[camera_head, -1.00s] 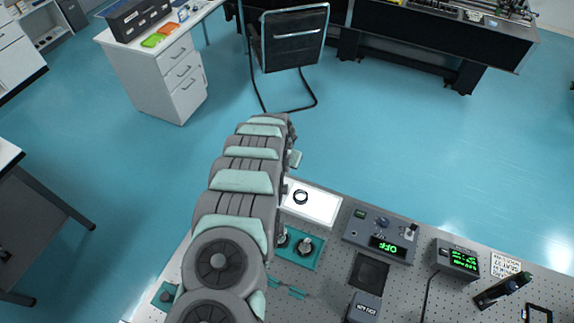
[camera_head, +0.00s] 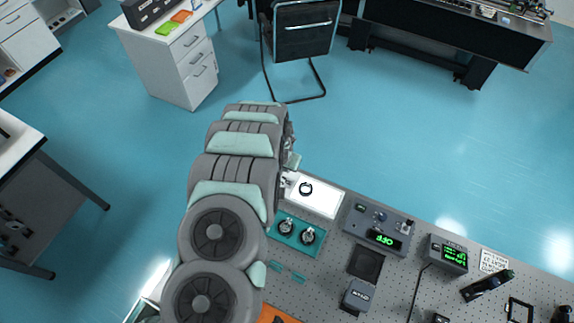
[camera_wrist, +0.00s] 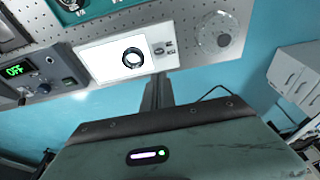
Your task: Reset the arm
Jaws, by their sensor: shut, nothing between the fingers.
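My arm reaches away from the camera in the head view, and my gripper is mostly hidden behind it. In the wrist view my gripper (camera_wrist: 158,90) is shut and empty, with its thin dark fingers together. The fingers point toward the white plate (camera_wrist: 102,62) with a black ring (camera_wrist: 133,57) on it. I cannot tell the gap between fingertips and plate. In the head view the white plate (camera_head: 325,200) and ring (camera_head: 306,188) lie just right of the arm.
The perforated optical table (camera_head: 325,285) holds a teal tray (camera_head: 288,250) with two round mounts, a grey control box reading OFF (camera_head: 379,228) and a second display box (camera_head: 448,254). A chair (camera_head: 303,30) and white drawers (camera_head: 182,65) stand beyond. The blue floor between is clear.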

